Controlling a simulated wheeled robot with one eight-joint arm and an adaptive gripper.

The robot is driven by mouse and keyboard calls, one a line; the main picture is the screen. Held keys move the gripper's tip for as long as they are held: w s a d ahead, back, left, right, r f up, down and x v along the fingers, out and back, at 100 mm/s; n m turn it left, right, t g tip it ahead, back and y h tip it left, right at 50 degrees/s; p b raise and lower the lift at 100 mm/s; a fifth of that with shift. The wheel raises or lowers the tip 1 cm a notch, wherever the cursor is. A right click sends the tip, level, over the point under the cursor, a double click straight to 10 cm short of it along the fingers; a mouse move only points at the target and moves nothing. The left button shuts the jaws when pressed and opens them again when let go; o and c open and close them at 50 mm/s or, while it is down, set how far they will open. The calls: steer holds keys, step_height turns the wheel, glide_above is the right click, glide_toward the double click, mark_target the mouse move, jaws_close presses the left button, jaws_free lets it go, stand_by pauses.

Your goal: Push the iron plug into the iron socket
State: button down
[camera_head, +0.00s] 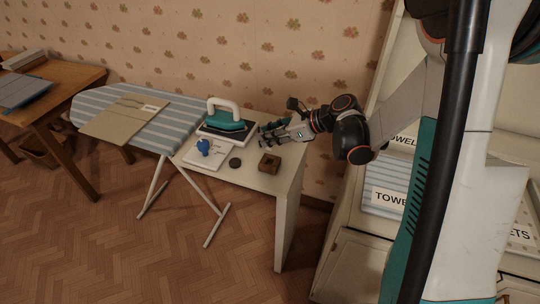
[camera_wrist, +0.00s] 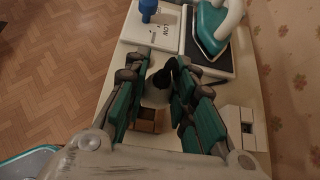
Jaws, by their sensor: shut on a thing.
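My gripper (camera_wrist: 155,97) has green-padded fingers and is shut on a small pale piece, which looks like the iron plug (camera_wrist: 154,92). The fingers hide much of it. In the head view my gripper (camera_head: 272,133) is over the right part of the white table, right of the iron. A white block with a dark opening, which looks like the iron socket (camera_wrist: 234,115), sits at the right of the wrist view, beside the right finger and apart from the plug. The teal iron (camera_head: 228,124) with a white handle stands on a dark-topped pad; it also shows in the wrist view (camera_wrist: 208,28).
A brown block with a hole (camera_head: 270,164) and a dark round piece (camera_head: 235,162) lie on the white table (camera_head: 262,181). A white board (camera_head: 206,162) bears a blue piece (camera_head: 203,146). A striped ironing board (camera_head: 180,108) adjoins at left. The patterned wall is close behind.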

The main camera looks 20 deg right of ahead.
steer(key=shift+r+p, duration=0.7)
steer(key=shift+r, duration=0.55)
stand_by(0.5)
steer(key=shift+w+d+f, duration=0.1)
steer(key=w+d+b, duration=0.1)
steer(key=w+d, duration=1)
steer(key=w, duration=0.4)
steer(key=shift+f+b, duration=0.15)
steer(key=shift+b, duration=0.2)
stand_by(0.5)
steer(key=shift+w, duration=0.1)
steer(key=shift+f+b, duration=1.95)
steer(key=shift+f, duration=0.9)
